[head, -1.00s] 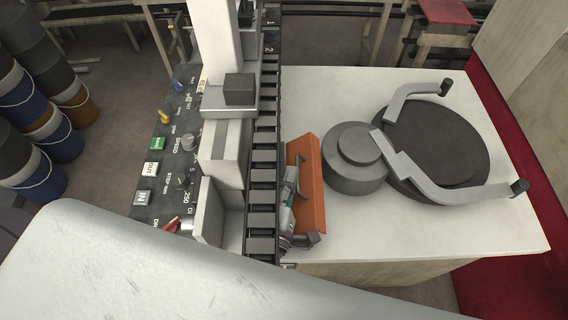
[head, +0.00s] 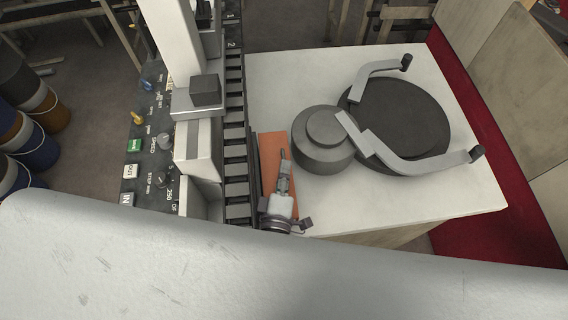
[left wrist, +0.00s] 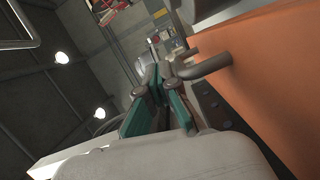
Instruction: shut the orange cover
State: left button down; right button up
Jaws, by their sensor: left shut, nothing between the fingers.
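The orange cover (head: 272,147) is a flat panel beside the black slotted track, on the near left part of the white top. It also fills the right of the left wrist view (left wrist: 280,75). My left gripper (head: 284,158) is shut and empty, in front of the cover in the head view and hiding part of it. Its closed fingers show in the left wrist view (left wrist: 164,72), close to a bent grey bar (left wrist: 208,68) that meets the orange panel. I cannot tell whether they touch. My right gripper is out of view.
Left of the cover run the black slotted track (head: 236,150) and a control panel (head: 150,150) with knobs. Right of it stand a dark stepped cylinder (head: 323,150) and a large dark disc (head: 410,120) with grey curved arms. The white top (head: 290,80) behind is clear.

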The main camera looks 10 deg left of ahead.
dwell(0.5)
pick_arm(q)
jog(key=shift+s, duration=0.25)
jog(key=s, duration=1.1)
jog(key=shift+s+d+r, duration=0.15)
jog(key=shift+s+r, duration=0.1)
